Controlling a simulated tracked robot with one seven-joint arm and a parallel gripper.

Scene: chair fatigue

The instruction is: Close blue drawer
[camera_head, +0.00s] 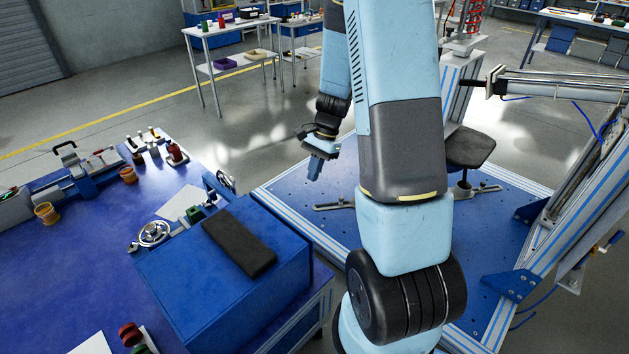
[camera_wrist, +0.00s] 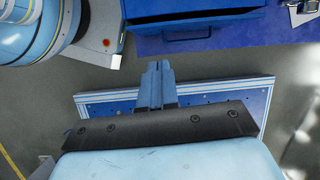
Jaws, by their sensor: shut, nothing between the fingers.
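The blue drawer box (camera_head: 205,295) stands on the blue workbench in the head view, with a dark pad on its top. Its drawer side is turned away there. In the wrist view a blue drawer front (camera_wrist: 188,31) with a bar handle shows at the top edge. A dark band runs along it, and I cannot tell how far out the drawer is. My gripper (camera_head: 315,169) is up and to the right of the box, apart from it. In the wrist view its blue fingers (camera_wrist: 157,68) are together and empty, pointing toward the drawer side with a gap between.
A blue base plate (camera_head: 300,205) carries a test frame and a dark chair seat (camera_head: 470,147) behind my arm. The workbench (camera_head: 60,270) holds a vise, small pots and a handwheel left of the box. Open floor lies behind.

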